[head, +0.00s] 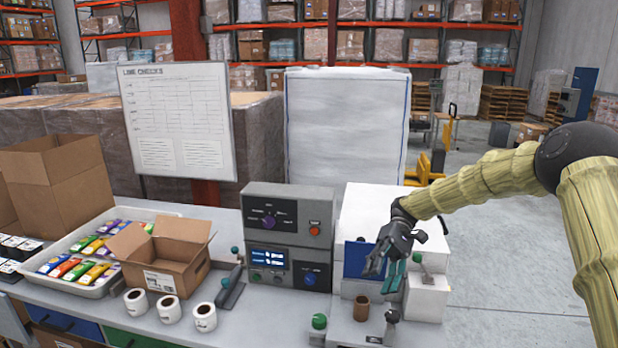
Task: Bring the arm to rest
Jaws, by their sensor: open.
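My gripper (384,272) hangs at the end of my arm, which reaches in from the right. Its dark body has teal fingers pointing down, and they are spread apart with nothing seen between them. It is in front of a white machine (372,207) with a blue panel, above the right part of the bench (262,322). A brown cup-like cylinder (361,308) stands below and left of the fingers, apart from them. The gripper hides part of the machine behind it.
A grey control box (287,222) with knobs stands left of the gripper. Green-knobbed levers (319,322) rise near the bench front. An open carton (160,256), label rolls (169,309) and a tray of colourful packs (42,268) lie farther left. Open floor lies right.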

